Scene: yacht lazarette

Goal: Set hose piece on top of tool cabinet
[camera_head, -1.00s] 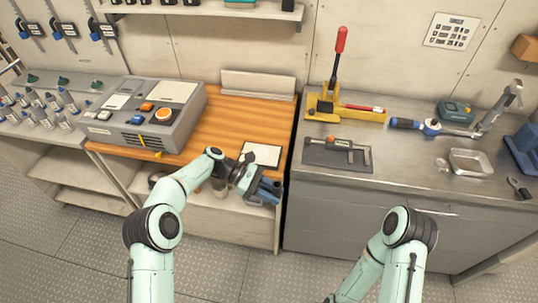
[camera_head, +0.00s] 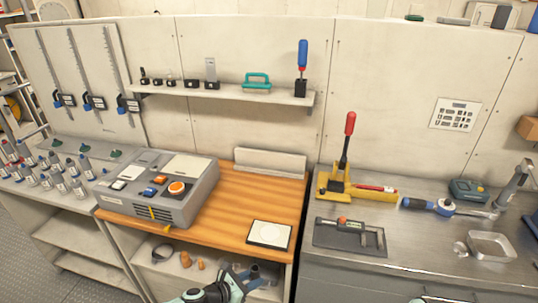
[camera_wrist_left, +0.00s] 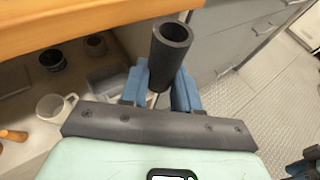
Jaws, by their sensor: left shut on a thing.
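The hose piece is a short black tube (camera_wrist_left: 171,55) with an open end, in the left wrist view. My left gripper (camera_wrist_left: 160,84) is shut on it, with one blue finger on each side. In the head view this gripper (camera_head: 243,279) is at the bottom edge, in front of the wooden bench; the hose is hard to make out there. The grey metal cabinet with a steel top (camera_head: 345,267), likely the tool cabinet, stands to the right. A dark blue part at the lower right of the wrist view may be my right gripper; its state is unclear.
On the cabinet top are a yellow lever press (camera_head: 350,187), a black plate tool (camera_head: 350,236), a blue-handled wrench (camera_head: 440,207) and a metal tray (camera_head: 491,246). The wooden bench (camera_head: 222,222) holds a grey control box (camera_head: 165,190) and a white square plate (camera_head: 269,234).

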